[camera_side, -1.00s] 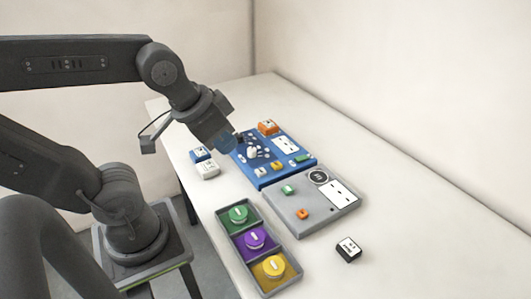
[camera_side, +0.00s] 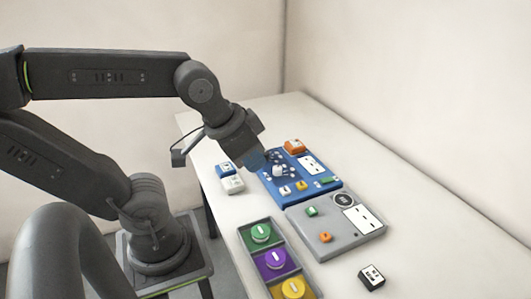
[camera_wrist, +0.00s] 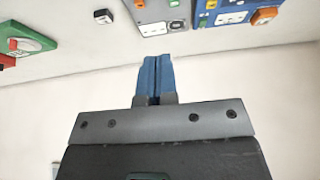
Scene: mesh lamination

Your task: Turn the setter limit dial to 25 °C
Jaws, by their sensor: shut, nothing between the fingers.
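The blue panel (camera_side: 297,190) lies flat on the table and carries a white knob (camera_side: 278,170) ringed by small pale marks. The marks are too small to read, and I cannot tell where the knob points. My gripper (camera_side: 257,161) is shut and empty. Its blue fingertips appear just left of the knob in the side view, over the panel's left edge, apparently above it. In the wrist view my shut blue fingers (camera_wrist: 152,78) point up the picture, with the blue panel (camera_wrist: 224,14) at the top right; the knob is not clear there.
A grey panel (camera_side: 343,228) with a round black disc adjoins the blue one. A tray (camera_side: 251,249) holds green, purple and yellow dials. The wrist view shows a green board (camera_wrist: 28,40).

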